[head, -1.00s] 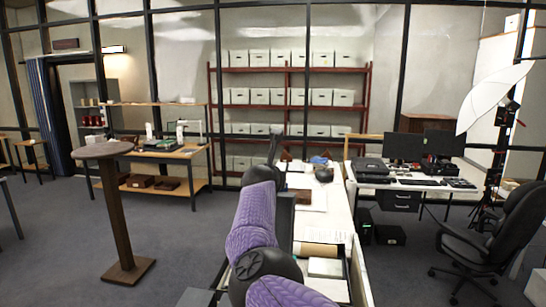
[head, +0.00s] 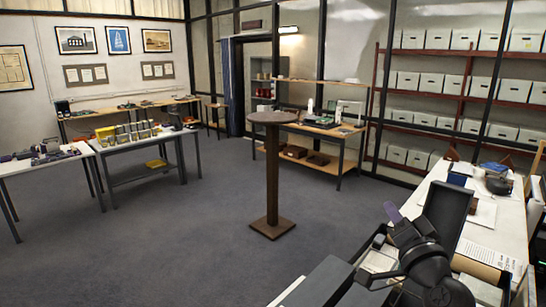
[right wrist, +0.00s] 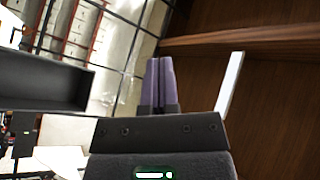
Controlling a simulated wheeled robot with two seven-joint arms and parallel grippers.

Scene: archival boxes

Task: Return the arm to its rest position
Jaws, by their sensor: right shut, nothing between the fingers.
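My right gripper (head: 393,211) shows at the lower right of the head view, its purple fingertips beside the dark arm parts, over the near end of the white worktable (head: 512,228). In the right wrist view its two purple fingers (right wrist: 158,80) lie together with nothing between them. Most of my right arm is cut off by the bottom edge of the head view. My left gripper is out of view.
A round-topped wooden stand (head: 272,175) stands on open grey floor (head: 190,240). Tables with small items line the left. Shelves of archival boxes (head: 432,83) stand behind the worktable. In the right wrist view, a brown wooden surface (right wrist: 275,100) fills the right side.

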